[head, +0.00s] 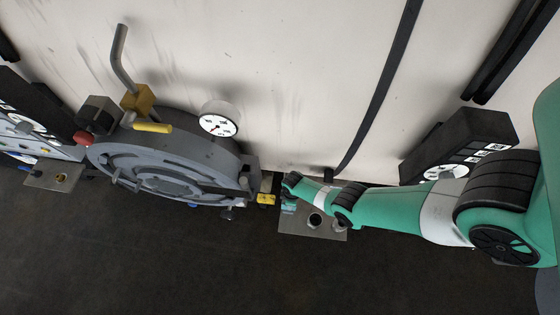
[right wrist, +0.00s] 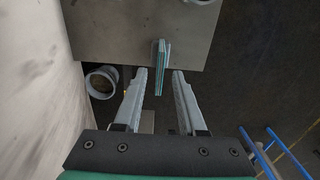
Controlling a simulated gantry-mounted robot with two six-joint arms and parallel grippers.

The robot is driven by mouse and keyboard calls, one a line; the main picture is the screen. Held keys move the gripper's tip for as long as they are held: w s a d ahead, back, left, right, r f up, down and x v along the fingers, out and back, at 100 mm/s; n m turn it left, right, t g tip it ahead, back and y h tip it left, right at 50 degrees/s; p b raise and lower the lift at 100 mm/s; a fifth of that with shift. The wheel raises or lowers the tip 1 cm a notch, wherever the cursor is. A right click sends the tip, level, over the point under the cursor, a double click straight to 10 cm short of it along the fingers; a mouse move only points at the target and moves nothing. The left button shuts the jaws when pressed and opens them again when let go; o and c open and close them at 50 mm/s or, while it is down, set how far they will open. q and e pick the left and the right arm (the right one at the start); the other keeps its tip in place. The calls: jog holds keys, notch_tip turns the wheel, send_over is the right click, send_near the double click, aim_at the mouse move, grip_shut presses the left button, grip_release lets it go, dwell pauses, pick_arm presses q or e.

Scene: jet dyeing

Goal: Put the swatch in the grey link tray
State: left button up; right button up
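A thin teal piece, which looks like the swatch (right wrist: 160,75), stands edge-on in the right wrist view, with a grey strip along it, at the edge of a grey metal plate (right wrist: 110,35). My right gripper (right wrist: 159,76) is open. Its fingertips lie on either side of the teal piece, with a visible gap at each side. In the head view my right arm reaches in from the right, its end above a small grey plate (head: 328,230); the fingers are too small to make out there. My left gripper is not in view. I cannot tell which thing is the grey link tray.
A large round grey machine door (head: 170,165) with a bent lever and a pressure gauge (head: 218,119) stands left of my right arm. A grey cylindrical cup (right wrist: 102,82) lies left of the fingers. Blue rails (right wrist: 285,150) show at lower right. The dark floor is clear.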

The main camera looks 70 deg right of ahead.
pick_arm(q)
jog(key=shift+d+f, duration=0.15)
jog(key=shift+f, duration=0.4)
pick_arm(e)
jog(key=shift+s+d+f, duration=0.1)
jog(key=shift+f, duration=0.45)
jog(key=f+b, duration=0.5)
jog(key=shift+w+a+f, duration=0.1)
jog(key=shift+w+a, duration=0.1)
jog(key=shift+w, duration=0.15)
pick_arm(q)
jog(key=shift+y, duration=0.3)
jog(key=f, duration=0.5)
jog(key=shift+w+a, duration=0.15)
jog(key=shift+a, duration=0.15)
pick_arm(e)
grip_shut()
